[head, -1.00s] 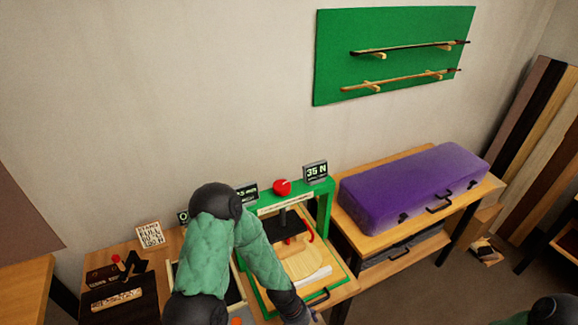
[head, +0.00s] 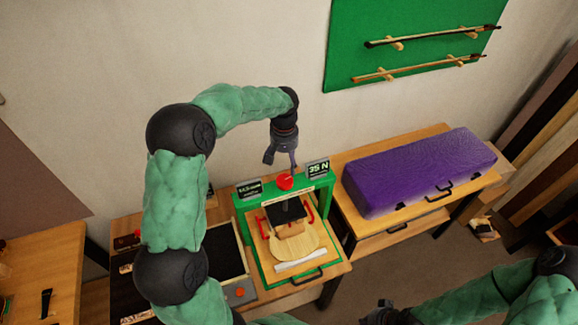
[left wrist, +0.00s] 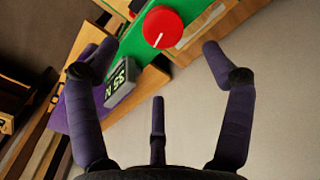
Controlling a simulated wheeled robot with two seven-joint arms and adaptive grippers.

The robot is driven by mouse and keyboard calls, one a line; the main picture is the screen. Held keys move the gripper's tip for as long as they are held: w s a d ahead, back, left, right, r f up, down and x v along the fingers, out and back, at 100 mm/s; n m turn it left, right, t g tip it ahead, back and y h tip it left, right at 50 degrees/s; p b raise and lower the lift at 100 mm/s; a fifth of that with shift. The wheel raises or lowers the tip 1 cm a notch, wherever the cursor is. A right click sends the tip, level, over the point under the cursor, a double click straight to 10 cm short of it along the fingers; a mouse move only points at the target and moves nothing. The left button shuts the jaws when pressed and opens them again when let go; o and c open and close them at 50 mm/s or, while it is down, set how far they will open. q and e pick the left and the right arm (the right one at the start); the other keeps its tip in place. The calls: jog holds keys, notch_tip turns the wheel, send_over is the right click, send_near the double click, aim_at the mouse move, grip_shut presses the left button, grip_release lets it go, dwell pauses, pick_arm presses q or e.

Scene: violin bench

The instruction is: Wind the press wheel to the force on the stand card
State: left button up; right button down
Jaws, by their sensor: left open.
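The press is a green frame (head: 325,212) with a red wheel (head: 285,181) on top, which has a white mark. A display reading 35 N (head: 317,169) stands at its right. My left gripper (head: 281,163) is open just above the wheel, pointing down, with nothing in it. In the left wrist view the wheel (left wrist: 163,27) lies ahead of the spread fingers (left wrist: 157,75), apart from them. A black press plate (head: 285,213) sits over a pale wooden piece (head: 293,243). No stand card shows now; my left arm covers that area. My right gripper (head: 388,314) is at the bottom edge, mostly cut off.
A second display (head: 249,188) stands left of the wheel, close to the gripper. A purple case (head: 420,172) lies on the right-hand bench. A green board (head: 410,35) with bows hangs on the wall. A dark tray (head: 222,252) is left of the press.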

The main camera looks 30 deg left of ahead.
aim_at(285, 180)
pick_arm(q)
notch_tip(285, 180, down, 10)
jog(key=shift+a+p, duration=0.15)
jog(key=shift+p, duration=0.75)
jog(key=shift+f, duration=0.15)
jog(key=c, duration=1.1)
